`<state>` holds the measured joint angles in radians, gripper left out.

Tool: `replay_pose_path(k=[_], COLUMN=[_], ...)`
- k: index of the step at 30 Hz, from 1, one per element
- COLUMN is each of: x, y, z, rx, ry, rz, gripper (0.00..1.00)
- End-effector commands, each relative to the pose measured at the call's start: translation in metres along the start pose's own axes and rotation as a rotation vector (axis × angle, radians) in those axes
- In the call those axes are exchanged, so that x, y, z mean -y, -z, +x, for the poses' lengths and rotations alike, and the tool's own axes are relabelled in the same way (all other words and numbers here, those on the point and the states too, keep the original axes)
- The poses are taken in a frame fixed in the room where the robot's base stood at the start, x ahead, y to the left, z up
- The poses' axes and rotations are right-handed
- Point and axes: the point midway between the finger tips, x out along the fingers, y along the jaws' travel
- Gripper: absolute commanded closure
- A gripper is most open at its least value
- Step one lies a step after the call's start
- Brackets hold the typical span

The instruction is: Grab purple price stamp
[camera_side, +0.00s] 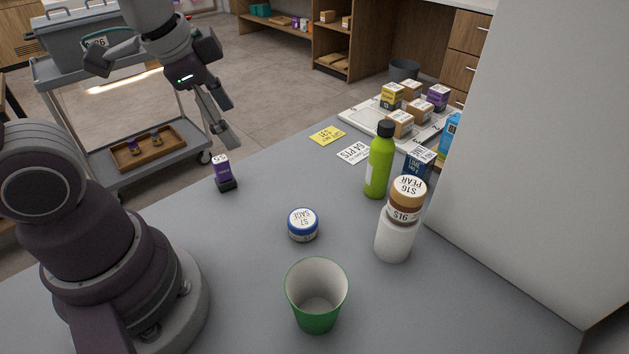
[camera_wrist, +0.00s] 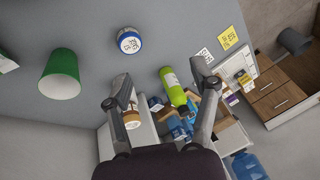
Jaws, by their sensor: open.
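The purple price stamp (camera_side: 224,173) stands upright on the grey counter in the side view, left of the middle, on a dark base with a white label on top. I cannot make it out in the wrist view. My gripper (camera_side: 228,124) is open and empty in the side view, raised above and behind the stamp and apart from it. In the wrist view my gripper's two fingers (camera_wrist: 158,85) are spread wide, with the counter and other goods beyond them.
A blue-lidded jar (camera_side: 303,225), a green cup (camera_side: 316,296), a white bottle with brown cap (camera_side: 397,233) and a green bottle (camera_side: 379,163) stand right of the stamp. Yellow and white cards (camera_side: 327,135) lie behind. A white tray (camera_side: 360,117) holds several boxes. A pale wall (camera_side: 540,150) bounds the right.

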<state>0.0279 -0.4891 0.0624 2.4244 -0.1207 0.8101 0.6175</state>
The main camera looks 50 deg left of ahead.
Motion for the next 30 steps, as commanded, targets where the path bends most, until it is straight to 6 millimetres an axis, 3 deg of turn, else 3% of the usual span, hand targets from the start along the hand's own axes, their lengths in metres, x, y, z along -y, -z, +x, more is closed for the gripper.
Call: replay_pose_path(k=[6, 9, 12, 30], x=[0.042, 0.056, 0.064, 0.076], y=[-0.023, -0.035, -0.042, -0.082], z=[0.051, 0.065, 0.072, 0.154], rx=[0.277, 0.376, 0.432, 0.450], ry=[-0.042, -0.095, -0.138, -0.158], rz=[0.840, 1.121, 1.282, 1.338], gripper=[0.39, 0.39, 0.39, 0.39])
